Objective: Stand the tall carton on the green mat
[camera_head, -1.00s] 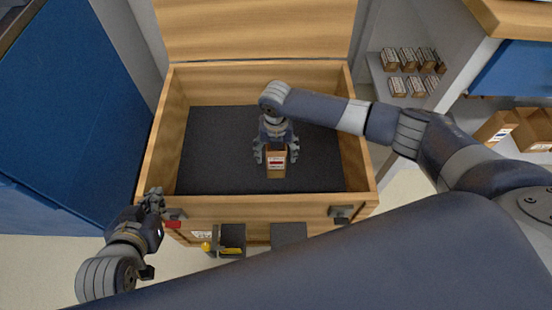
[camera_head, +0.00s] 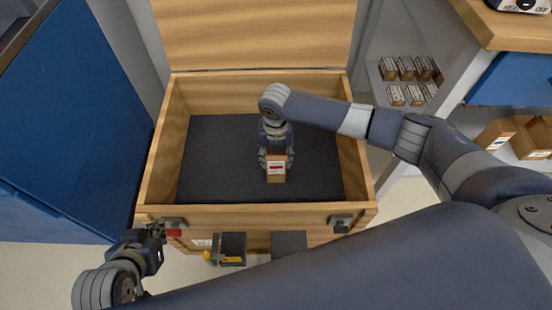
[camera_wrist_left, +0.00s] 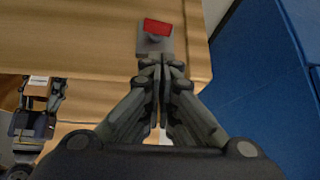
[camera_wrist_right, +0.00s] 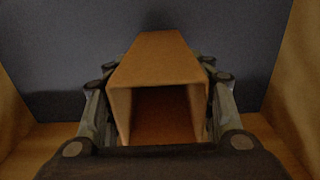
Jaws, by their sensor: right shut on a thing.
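A brown carton (camera_head: 276,172) with a white and red label stands on the dark floor of an open wooden chest. My right gripper (camera_head: 276,155) reaches down into the chest and is shut on the carton, with a finger on each side. In the right wrist view the carton (camera_wrist_right: 160,62) shows a hollow open end between the fingers. My left gripper (camera_head: 158,234) is outside the chest's front left corner, beside a red-tipped latch (camera_head: 174,233). Its fingers (camera_wrist_left: 163,68) are together, close below the latch; contact is unclear. I see no green mat.
The wooden chest (camera_head: 250,212) has its lid (camera_head: 255,35) raised at the back; its walls surround my right gripper. A blue panel (camera_head: 70,120) stands left. Shelves at right hold several small cartons (camera_head: 405,68) and larger boxes (camera_head: 535,138). A yellow-handled thing (camera_head: 222,258) is at the chest's front.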

